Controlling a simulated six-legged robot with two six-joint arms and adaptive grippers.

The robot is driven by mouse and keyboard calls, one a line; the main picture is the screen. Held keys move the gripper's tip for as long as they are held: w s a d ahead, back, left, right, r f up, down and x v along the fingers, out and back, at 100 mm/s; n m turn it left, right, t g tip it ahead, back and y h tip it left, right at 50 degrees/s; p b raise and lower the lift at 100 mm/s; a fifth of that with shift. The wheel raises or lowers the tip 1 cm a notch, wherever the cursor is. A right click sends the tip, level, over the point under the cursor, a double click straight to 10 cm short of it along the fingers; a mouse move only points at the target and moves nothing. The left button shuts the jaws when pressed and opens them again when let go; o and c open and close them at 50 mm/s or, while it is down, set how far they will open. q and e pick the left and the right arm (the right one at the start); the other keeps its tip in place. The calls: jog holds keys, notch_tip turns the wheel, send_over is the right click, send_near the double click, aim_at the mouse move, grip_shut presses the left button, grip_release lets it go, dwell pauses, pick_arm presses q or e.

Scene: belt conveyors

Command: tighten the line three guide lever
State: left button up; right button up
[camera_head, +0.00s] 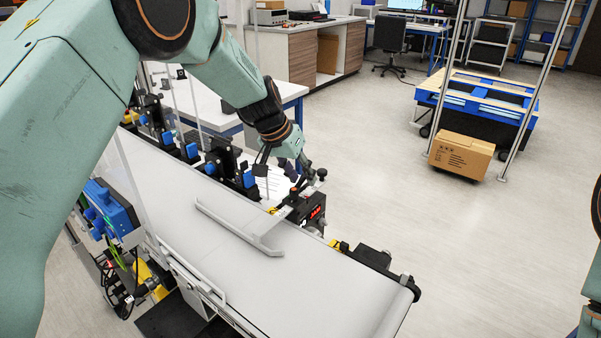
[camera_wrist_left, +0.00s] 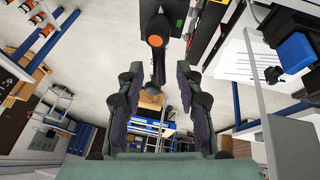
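The guide lever is a dark arm with an orange-topped pivot (camera_head: 294,190) and a black knob (camera_head: 321,173), beside the conveyor's far edge. In the left wrist view the lever (camera_wrist_left: 157,62) points down into the space between the fingers. My left gripper (camera_head: 301,163) is just above and behind the lever in the head view. In the left wrist view its two dark fingers (camera_wrist_left: 156,105) stand apart, one on each side of the lever's end, with gaps showing. My right gripper is out of view.
The white belt (camera_head: 300,275) carries a pale guide rail (camera_head: 238,230). A box with a red display (camera_head: 314,212) sits beside the lever. Black and blue fixtures (camera_head: 222,160) line the far side. A cardboard box (camera_head: 461,156) lies on the open floor beyond.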

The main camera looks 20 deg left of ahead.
pick_arm(q)
jog(key=shift+s+a+r, duration=0.1)
jog(key=shift+s+a, duration=0.05)
jog(key=shift+s, duration=0.1)
jog(key=shift+c, duration=0.4)
jog(key=shift+w+d, duration=0.3)
jog(key=c, duration=0.4)
jog(key=shift+a, duration=0.15)
grip_shut()
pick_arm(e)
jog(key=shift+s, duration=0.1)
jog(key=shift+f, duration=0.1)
